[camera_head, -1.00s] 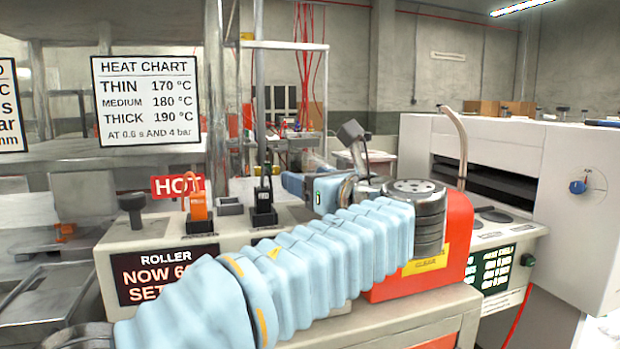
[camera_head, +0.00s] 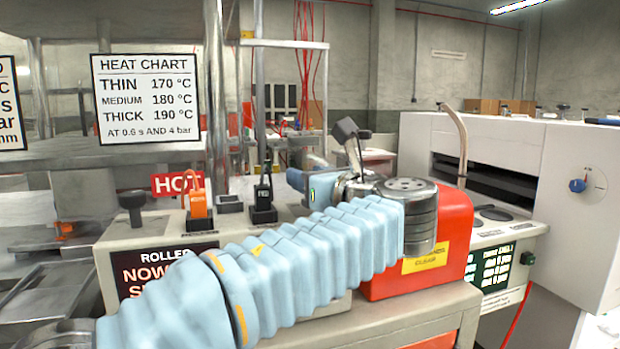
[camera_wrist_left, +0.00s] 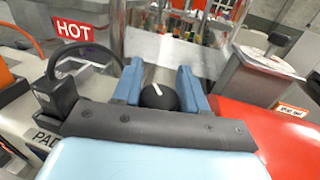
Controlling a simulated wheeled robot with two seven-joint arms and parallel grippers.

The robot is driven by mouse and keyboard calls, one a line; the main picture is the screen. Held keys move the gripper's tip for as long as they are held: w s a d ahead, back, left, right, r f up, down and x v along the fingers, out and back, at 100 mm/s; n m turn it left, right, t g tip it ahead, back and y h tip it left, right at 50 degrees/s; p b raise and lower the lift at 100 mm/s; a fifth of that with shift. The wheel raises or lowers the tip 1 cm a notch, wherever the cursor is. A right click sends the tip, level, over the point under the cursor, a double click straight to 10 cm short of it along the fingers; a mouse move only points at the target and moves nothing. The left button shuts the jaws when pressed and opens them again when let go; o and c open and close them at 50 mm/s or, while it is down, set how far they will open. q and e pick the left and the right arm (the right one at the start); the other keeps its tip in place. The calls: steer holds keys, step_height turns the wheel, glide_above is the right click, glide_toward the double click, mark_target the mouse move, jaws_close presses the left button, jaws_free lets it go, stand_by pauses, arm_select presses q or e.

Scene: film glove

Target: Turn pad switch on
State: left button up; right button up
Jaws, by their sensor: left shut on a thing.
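In the left wrist view a round black knob (camera_wrist_left: 160,97) with a white pointer line sits between the two blue fingers of my left gripper (camera_wrist_left: 158,84). The fingers are shut on its sides. The white line points up and slightly left in that view. Part of a "PAD" label (camera_wrist_left: 44,138) shows at the lower left, partly cut off by my gripper. In the head view my left gripper (camera_head: 300,180) is behind the roller machine's front, and the knob is hidden there. My right gripper is in neither view.
A black plug (camera_head: 264,200) and an orange plug (camera_head: 197,205) stand on the machine top (camera_head: 160,235). A "HOT" sign (camera_head: 178,185) is behind them.

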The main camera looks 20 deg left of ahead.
arm_select(q)
steer(key=m+t+h, duration=0.3)
steer(key=m+h, duration=0.1)
steer(key=h, duration=0.1)
steer(key=shift+w+d+t+h, duration=0.2)
steer(key=shift+t+h, duration=0.1)
steer(key=shift+t, duration=0.1)
steer(key=shift+w+d+m+t+h, duration=0.1)
steer(key=shift+m+t+h, duration=0.15)
steer(key=shift+m+h, duration=0.65)
steer(key=shift+s+d+m+t+h, duration=0.15)
steer(key=shift+m+t+h, duration=0.3)
steer(key=shift+h, duration=0.7)
steer(key=shift+w+d+m+t+h, duration=0.1)
steer(key=shift+w+m+h, duration=0.05)
steer(key=shift+m+h, duration=0.8)
steer(key=o, duration=1)
steer(key=shift+c, duration=0.2)
steer(key=s+d+b, duration=0.1)
steer(key=s, duration=1.2)
steer(key=shift+s, duration=0.4)
